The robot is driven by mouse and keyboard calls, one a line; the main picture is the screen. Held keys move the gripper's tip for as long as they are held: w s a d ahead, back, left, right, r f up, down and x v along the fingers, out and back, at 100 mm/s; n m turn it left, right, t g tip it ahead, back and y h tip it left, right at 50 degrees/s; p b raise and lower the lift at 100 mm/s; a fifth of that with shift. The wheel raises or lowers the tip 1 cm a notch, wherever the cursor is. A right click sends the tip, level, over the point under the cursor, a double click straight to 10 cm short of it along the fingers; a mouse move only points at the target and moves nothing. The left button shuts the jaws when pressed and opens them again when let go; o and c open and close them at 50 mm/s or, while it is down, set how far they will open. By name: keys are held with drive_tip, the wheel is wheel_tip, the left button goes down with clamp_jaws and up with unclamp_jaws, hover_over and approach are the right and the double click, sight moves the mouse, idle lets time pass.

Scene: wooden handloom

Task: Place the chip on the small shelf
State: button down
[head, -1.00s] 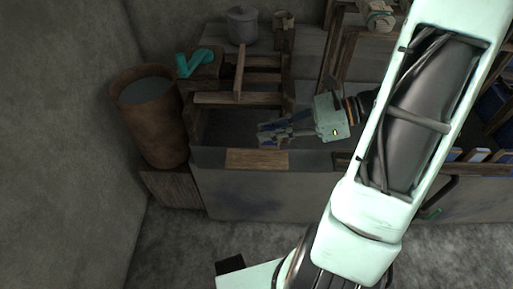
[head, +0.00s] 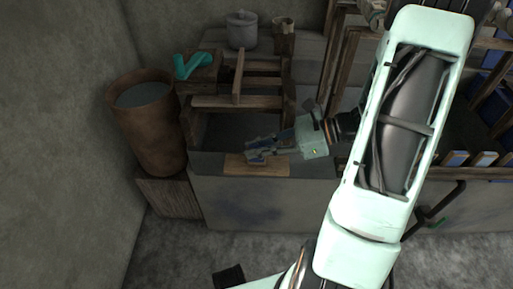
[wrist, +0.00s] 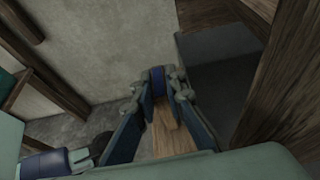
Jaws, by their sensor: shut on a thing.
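My gripper (head: 252,154) is shut on a small dark blue piece, which I take to be the chip (wrist: 157,82). It sits between the fingertips in the wrist view; in the head view I cannot make it out clearly. The small shelf (head: 257,170) is a light brown wooden board on the front edge of the grey trough. In the head view my fingertips overlap the board's upper edge. The board (wrist: 172,138) also shows between and below my fingers in the wrist view. I cannot tell whether the chip touches it.
A brown barrel (head: 150,125) stands at the left. A wooden frame (head: 238,101) lies over the trough behind my gripper, with a teal crank (head: 194,66) and a grey lidded pot (head: 241,32) behind. Loom posts (head: 345,62) rise at the right.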

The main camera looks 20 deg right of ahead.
drive_tip(key=c, duration=2)
unclamp_jaws()
drive_tip(key=shift+f, duration=0.15)
drive_tip(key=shift+r, duration=0.3)
drive_tip(key=p+v, duration=0.3)
drive_tip(key=v, duration=0.9)
drive_tip(key=shift+f+p, duration=0.15)
drive_tip(key=shift+p, duration=0.2)
